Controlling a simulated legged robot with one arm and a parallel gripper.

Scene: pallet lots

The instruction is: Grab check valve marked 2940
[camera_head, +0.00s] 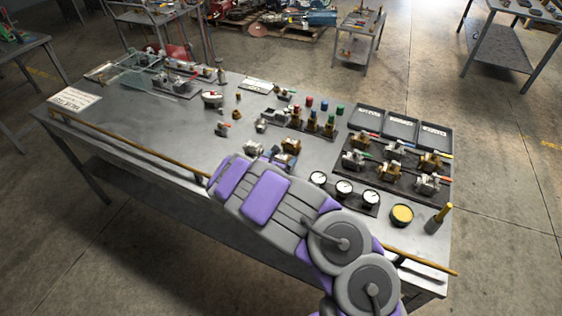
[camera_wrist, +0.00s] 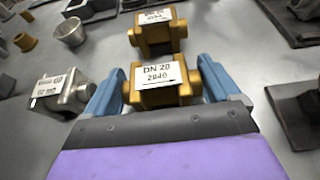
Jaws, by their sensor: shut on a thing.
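A brass check valve (camera_wrist: 160,84) with a white label reading DN 20 and a number that looks like 2940, with an arrow under it, sits between the blue fingers of my gripper (camera_wrist: 162,88) in the wrist view. The fingers are closed on its two sides. I cannot tell whether it touches the table. A second brass valve (camera_wrist: 157,32) with a partly readable label stands just beyond it. A silver valve (camera_wrist: 62,93) with a label lies to the left, apart from the fingers. In the head view my arm hides much of the gripper.
A grey metal workbench (camera_head: 175,125) carries several valves. A dark tray of valves (camera_head: 393,166) and gauges (camera_head: 344,187) stand to the right; a yellow-topped tin (camera_head: 401,215) is near the front edge. The bench's left middle is mostly clear. In the wrist view a metal cup (camera_wrist: 70,32) stands at upper left.

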